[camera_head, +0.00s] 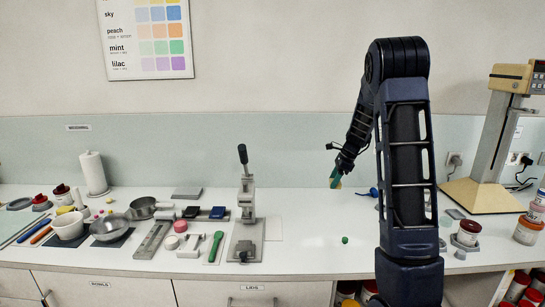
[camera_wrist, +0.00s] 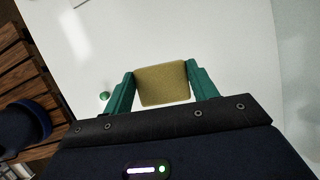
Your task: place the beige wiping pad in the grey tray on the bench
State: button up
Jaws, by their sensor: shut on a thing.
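The beige wiping pad (camera_wrist: 162,84) is held between the two green fingers of my gripper (camera_wrist: 160,86) in the wrist view, above the white bench. In the head view my gripper (camera_head: 337,177) hangs over the bench right of centre; the pad shows only as a small yellowish patch. I cannot tell for sure which grey thing is the tray: a flat grey piece (camera_head: 187,192) lies at the back left of the press, and a long grey piece (camera_head: 153,240) lies near the front edge. Both are well left of my gripper.
A lever press (camera_head: 245,215) stands mid-bench. Metal bowls (camera_head: 110,227), dark blue pieces (camera_head: 217,212) and a green-handled tool (camera_head: 215,245) crowd the left. A small green ball (camera_head: 345,239) lies below my gripper. A tall stand (camera_head: 495,130) and jars are at right.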

jog(key=w+f+n+g+h, duration=0.1)
jog(key=w+f+n, duration=0.1)
jog(key=f+n, duration=0.1)
jog(key=w+f+n+g, duration=0.2)
jog(key=w+f+n, duration=0.1)
jog(key=n, duration=0.3)
jog(key=w+d+f+n+g+h, duration=0.1)
jog(key=w+f+n, duration=0.1)
jog(key=n, duration=0.3)
jog(key=shift+w+f+g+h, duration=0.3)
jog(key=shift+w+f, duration=0.1)
jog(key=shift+f, duration=0.1)
jog(key=shift+w+d+f+n+h, duration=0.2)
jog(key=shift+f+n, duration=0.15)
jog(key=shift+n, duration=0.2)
jog(key=shift+w+d+f+n+h, duration=0.1)
jog(key=shift+w+f+n, duration=0.1)
jog(key=shift+f+n, duration=0.25)
jog(key=shift+r, duration=0.2)
